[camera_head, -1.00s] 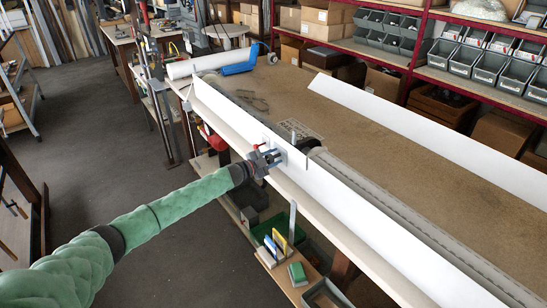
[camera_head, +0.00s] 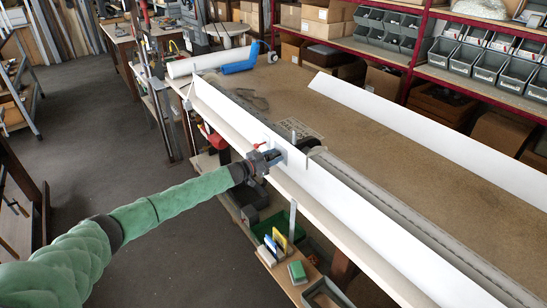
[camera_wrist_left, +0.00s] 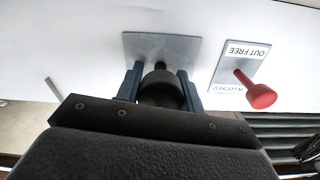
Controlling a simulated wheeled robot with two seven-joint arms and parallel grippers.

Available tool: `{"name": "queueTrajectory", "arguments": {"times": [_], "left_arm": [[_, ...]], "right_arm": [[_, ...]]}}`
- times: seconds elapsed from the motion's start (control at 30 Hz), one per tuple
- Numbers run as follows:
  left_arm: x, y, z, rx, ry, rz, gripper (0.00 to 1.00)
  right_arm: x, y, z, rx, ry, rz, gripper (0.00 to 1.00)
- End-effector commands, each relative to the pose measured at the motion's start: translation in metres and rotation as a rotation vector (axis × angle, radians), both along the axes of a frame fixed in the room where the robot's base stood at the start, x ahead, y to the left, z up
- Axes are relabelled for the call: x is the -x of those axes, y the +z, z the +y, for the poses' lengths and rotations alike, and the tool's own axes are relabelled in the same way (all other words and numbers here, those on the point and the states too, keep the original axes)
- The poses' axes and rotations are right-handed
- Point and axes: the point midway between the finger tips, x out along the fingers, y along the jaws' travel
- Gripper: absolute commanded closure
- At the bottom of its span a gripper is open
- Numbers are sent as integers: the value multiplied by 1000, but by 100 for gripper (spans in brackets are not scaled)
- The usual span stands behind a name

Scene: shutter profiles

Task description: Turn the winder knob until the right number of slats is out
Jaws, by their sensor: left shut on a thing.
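The winder knob (camera_wrist_left: 162,90) is dark and round, on a grey square plate (camera_wrist_left: 150,48) on the white front panel (camera_head: 330,185). My left gripper (camera_wrist_left: 157,82) is shut on the knob, one finger on each side of it. In the head view the left gripper (camera_head: 277,157) is at the panel's front face and hides the knob. A red lever (camera_wrist_left: 258,93) stands beside the knob, by a label reading "OUT FREE" and "IN LOCKED", upside down here. A grey slatted strip (camera_head: 400,216) runs behind the panel. I cannot tell a slat count. My right gripper is out of view.
The brown workbench (camera_head: 400,160) carries a loose white profile (camera_head: 400,125) and a blue item (camera_head: 240,67) beside a white roll. A small shelf with coloured blocks (camera_head: 297,271) is below the gripper. Red shelving with grey bins (camera_head: 490,66) stands behind.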

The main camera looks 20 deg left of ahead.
Motion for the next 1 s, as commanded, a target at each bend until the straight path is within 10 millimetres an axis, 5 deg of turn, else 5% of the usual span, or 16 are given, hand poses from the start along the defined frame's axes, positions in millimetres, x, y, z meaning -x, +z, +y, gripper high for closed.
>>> {"name": "queueTrajectory", "arguments": {"times": [0.5, 0.53, 0.63, 1.0], "left_arm": [[0, -1, 1, 15, 1, 14, 85], [0, -1, 1, 15, 1, 14, 59], [0, -1, 1, 15, 1, 14, 42], [4, -2, 4, 14, 1, 12, 42]], "right_arm": [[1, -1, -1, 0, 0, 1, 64], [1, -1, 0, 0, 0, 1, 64], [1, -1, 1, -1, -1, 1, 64], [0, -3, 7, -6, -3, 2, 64]]}}
